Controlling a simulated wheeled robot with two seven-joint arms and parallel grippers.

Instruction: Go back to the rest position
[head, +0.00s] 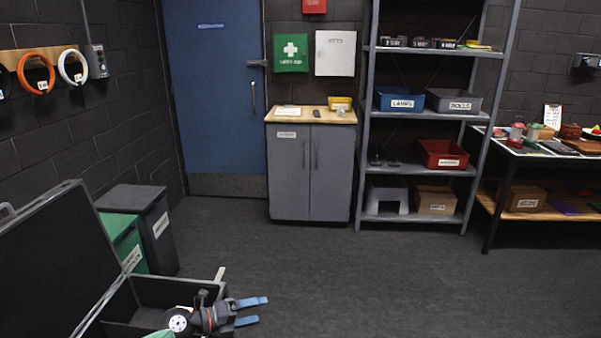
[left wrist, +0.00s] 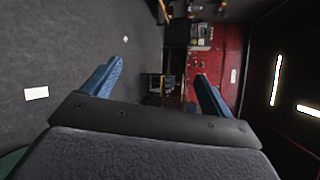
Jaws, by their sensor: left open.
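My left gripper (head: 252,311) shows at the bottom of the head view, its two blue fingers apart and pointing right. It is over or in front of the open black case at the lower left; I cannot tell whether it touches it. In the left wrist view the gripper (left wrist: 160,85) has its fingers wide apart with nothing between them. My right gripper is in neither view. No cue button can be made out clearly.
An open black case (head: 45,262) stands at the lower left, beside a green bin (head: 124,242) and a dark grey bin (head: 160,229). A grey cabinet (head: 310,170), a shelf rack (head: 362,150) and a table (head: 510,190) line the back. The middle floor (head: 350,270) is clear.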

